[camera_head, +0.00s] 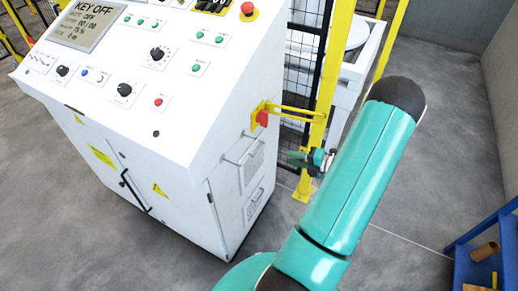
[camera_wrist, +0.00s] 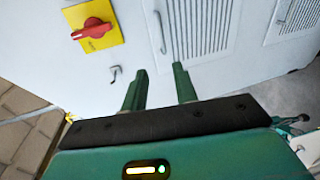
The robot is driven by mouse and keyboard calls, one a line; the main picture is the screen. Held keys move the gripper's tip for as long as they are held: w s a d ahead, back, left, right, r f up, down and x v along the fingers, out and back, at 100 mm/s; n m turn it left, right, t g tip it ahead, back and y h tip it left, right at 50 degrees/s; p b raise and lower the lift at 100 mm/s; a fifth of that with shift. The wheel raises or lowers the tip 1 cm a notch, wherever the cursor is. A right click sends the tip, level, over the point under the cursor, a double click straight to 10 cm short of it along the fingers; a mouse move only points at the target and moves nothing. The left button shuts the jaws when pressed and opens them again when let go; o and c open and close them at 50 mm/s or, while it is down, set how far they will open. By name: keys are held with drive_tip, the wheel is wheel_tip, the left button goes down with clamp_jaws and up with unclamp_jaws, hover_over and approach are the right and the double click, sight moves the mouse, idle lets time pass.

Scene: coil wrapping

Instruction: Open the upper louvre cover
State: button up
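The upper louvre cover (camera_head: 251,164) is a slatted panel on the right side face of the white cabinet. In the wrist view the same louvre cover (camera_wrist: 208,28) is at the top centre and looks shut, with a thin handle (camera_wrist: 161,32) along its left edge. My gripper (camera_head: 313,160) is to the right of that side face in the head view. In the wrist view my gripper (camera_wrist: 160,70) is open, with two green fingers apart and nothing between them. The fingertips point toward the cover's handle and appear short of it.
A red rotary switch on a yellow plate (camera_wrist: 96,28) is left of the cover, with a small metal hook (camera_wrist: 115,75) below. A lower louvre cover (camera_head: 255,204) is beneath the upper one. A yellow fence post (camera_head: 324,110) stands behind my gripper. A blue shelf (camera_head: 490,255) is at right.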

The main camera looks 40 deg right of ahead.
drive_tip(key=d+x, duration=0.1)
drive_tip(key=x, duration=1.2)
drive_tip(key=shift+w+f+m+h, duration=0.3)
drive_tip(key=shift+m, duration=0.1)
clamp_jaws()
